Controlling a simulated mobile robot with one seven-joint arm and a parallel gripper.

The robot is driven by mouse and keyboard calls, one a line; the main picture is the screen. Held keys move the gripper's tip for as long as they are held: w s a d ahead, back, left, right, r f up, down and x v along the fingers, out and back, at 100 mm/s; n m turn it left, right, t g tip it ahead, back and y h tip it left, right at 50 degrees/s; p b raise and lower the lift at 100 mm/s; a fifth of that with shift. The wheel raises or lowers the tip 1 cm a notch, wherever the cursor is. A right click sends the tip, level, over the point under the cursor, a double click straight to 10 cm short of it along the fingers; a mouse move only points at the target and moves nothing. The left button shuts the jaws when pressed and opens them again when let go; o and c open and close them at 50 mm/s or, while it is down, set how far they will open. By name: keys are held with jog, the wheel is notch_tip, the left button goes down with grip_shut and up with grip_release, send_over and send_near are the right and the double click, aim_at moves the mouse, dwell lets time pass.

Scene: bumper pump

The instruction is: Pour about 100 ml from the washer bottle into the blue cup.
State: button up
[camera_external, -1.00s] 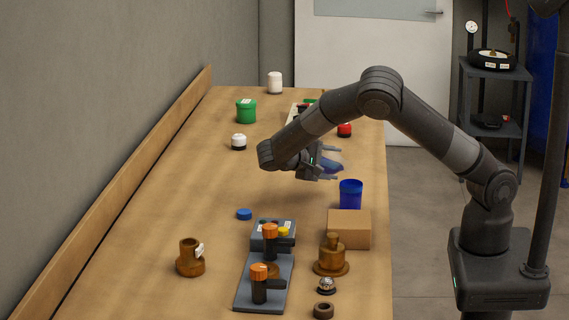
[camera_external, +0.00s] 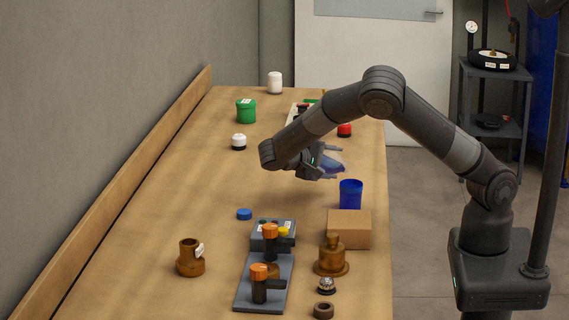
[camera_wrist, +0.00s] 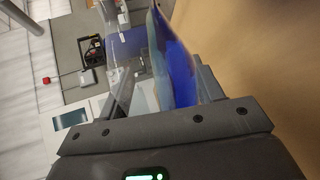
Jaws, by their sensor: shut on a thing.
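My gripper (camera_external: 328,166) is shut on the washer bottle (camera_external: 330,161), a clear bottle with blue liquid, held tilted above the bench. In the wrist view the bottle (camera_wrist: 172,62) fills the space between the jaws, with blue liquid along one side. The blue cup (camera_external: 351,194) stands upright on the bench just below and to the right of the gripper, apart from it. I cannot make out a stream between bottle and cup. The cup's inside and its level are not visible.
A cardboard box (camera_external: 349,229) stands right in front of the cup. A blue cap (camera_external: 244,214) lies to the left. Orange-knobbed valves (camera_external: 259,272) and brown fittings (camera_external: 331,256) are nearer. The bench's left middle is clear.

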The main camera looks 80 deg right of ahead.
jog(key=shift+m, duration=0.3)
dwell(0.5)
jog(key=shift+w+d+p, duration=0.2)
jog(key=shift+d+p, duration=0.05)
jog(key=shift+p, duration=0.05)
dwell(0.9)
jog(key=shift+r+m+t, duration=0.3)
jog(key=shift+m, duration=0.1)
dwell(1.5)
jog(key=shift+f, duration=0.2)
jog(key=shift+d+f+n, duration=0.1)
jog(key=shift+n, duration=0.6)
jog(key=shift+w+d+f+n+g+y, duration=0.15)
jog(key=shift+d+f+n+g+y, duration=0.2)
jog(key=shift+f+n+g, duration=0.3)
jog(key=shift+a+f+n+g, duration=0.1)
jog(key=shift+a+n+g, duration=0.15)
jog(key=shift+n, duration=0.2)
jog(key=shift+a+n+y, duration=0.1)
jog(key=shift+n+y, duration=0.15)
jog(key=shift+n, duration=0.15)
jog(key=shift+s+a+r+n, duration=0.1)
jog(key=shift+s+r+n, duration=0.1)
jog(key=shift+r+n, duration=0.1)
